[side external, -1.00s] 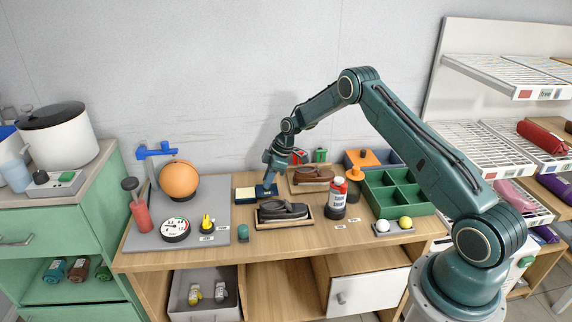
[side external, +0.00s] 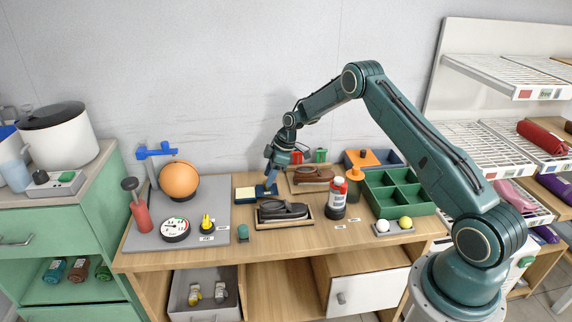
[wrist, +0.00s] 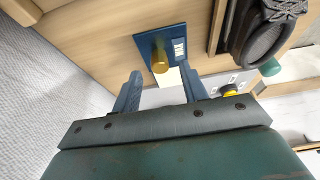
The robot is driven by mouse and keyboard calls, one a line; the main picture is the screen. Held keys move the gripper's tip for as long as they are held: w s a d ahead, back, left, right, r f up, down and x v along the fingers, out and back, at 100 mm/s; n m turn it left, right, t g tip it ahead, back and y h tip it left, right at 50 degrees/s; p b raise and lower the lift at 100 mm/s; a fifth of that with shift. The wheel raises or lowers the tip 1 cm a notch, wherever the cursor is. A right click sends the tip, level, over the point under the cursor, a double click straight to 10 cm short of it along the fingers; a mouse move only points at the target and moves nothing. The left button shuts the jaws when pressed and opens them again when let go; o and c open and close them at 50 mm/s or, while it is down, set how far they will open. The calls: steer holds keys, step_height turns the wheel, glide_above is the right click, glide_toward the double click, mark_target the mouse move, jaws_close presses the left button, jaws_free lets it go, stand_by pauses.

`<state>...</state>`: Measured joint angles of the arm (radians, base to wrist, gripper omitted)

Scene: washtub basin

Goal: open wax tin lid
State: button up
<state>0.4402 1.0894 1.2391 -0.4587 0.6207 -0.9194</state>
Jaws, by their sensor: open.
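A dark blue flat plate with a brass knob (wrist: 160,57) and a small white label shows in the wrist view; it looks like the wax tin's lid (wrist: 142,43). The blue plate also shows in the side view (side external: 261,190), partly behind my gripper (side external: 269,181). In the wrist view my gripper (wrist: 161,85) is open and empty, its fingers apart from the knob, with the knob just beyond the gap between them.
A tray with dark shoes (side external: 284,221) stands close in front. A labelled bottle (side external: 336,200) and a green divided box (side external: 372,197) stand to the right.

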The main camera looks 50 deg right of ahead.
steer(key=v, duration=1.2)
steer(key=shift+a+r, duration=0.1)
steer(key=s+a+r+m+h, duration=0.1)
steer(key=s+a+r+m, duration=0.1)
steer(key=s+a+r, duration=0.7)
steer(key=s+a+r+m+h, duration=0.15)
steer(key=s+a+r, duration=0.45)
steer(key=r, duration=0.6)
steer(key=s+a+m+t, duration=0.1)
steer(key=s+a+m, duration=0.1)
steer(key=s, duration=0.9)
steer(key=s+a+m+t, duration=0.1)
steer(key=s+a+m, duration=0.2)
steer(key=s, duration=0.9)
steer(key=shift+f+h, duration=0.35)
steer(key=shift+f, duration=0.05)
